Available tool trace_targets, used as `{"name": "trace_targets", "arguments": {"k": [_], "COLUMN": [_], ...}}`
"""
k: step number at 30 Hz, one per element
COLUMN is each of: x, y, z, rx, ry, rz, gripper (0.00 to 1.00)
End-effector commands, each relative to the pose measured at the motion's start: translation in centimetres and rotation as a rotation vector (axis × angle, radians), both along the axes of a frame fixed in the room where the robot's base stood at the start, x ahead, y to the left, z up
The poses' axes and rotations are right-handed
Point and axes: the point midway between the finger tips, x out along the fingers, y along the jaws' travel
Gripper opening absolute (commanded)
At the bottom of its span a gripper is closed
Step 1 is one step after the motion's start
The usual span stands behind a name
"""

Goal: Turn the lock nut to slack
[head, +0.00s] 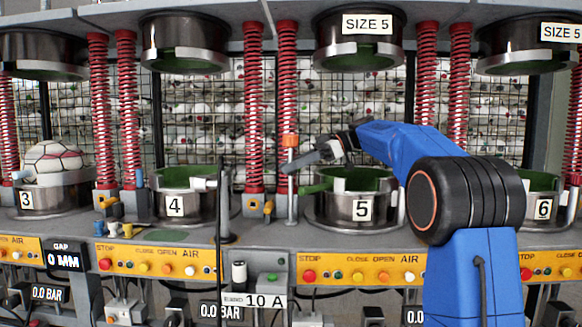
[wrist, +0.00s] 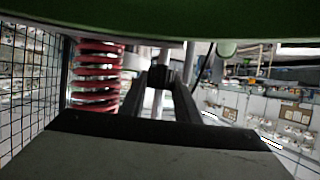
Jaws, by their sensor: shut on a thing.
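My gripper (head: 299,166) reaches left from the blue arm to a slim grey post in front of press 5, in the head view. The post carries an orange collar (head: 290,141) just above the fingers. In the wrist view my gripper's two fingers (wrist: 161,88) close on a dark, ridged nut (wrist: 159,74), which looks like the lock nut. A light post stands behind it. In the head view the fingers cover the nut, and its turn angle cannot be read.
Press 5's lower mould (head: 343,209) stands right of the post. Red springs (head: 287,100) rise close behind it; one shows left in the wrist view (wrist: 97,80). A Size 5 upper mould (head: 357,60) hangs above.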

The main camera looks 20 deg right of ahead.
Motion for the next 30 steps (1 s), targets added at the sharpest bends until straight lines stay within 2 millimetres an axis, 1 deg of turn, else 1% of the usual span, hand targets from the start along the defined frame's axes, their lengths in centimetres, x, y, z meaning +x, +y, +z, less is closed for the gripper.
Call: {"name": "trace_targets", "arguments": {"k": [7, 8, 9, 10, 18, 22, 26, 30], "x": [0.0, 0.0, 0.0, 0.0, 0.0, 0.0, -0.1, -0.2], "y": [0.0, 0.0, 0.0, 0.0, 0.0, -0.7, -2.3, -4.8], "z": [-0.1, -0.1, -0.1, -0.1, 0.0, 0.2, 0.8, 1.8], "rx": [-0.001, -0.001, -0.001, -0.001, 0.0, 0.0, 0.0, -0.001], "ry": [0.003, 0.003, 0.003, 0.002, 0.001, 0.001, 0.0, 0.0], "rz": [0.001, 0.001, 0.001, 0.0, 0.0, -0.001, -0.002, -0.003], "gripper": [0.07, 0.36, 0.46, 0.48, 0.48, 0.48, 0.48, 0.48]}}
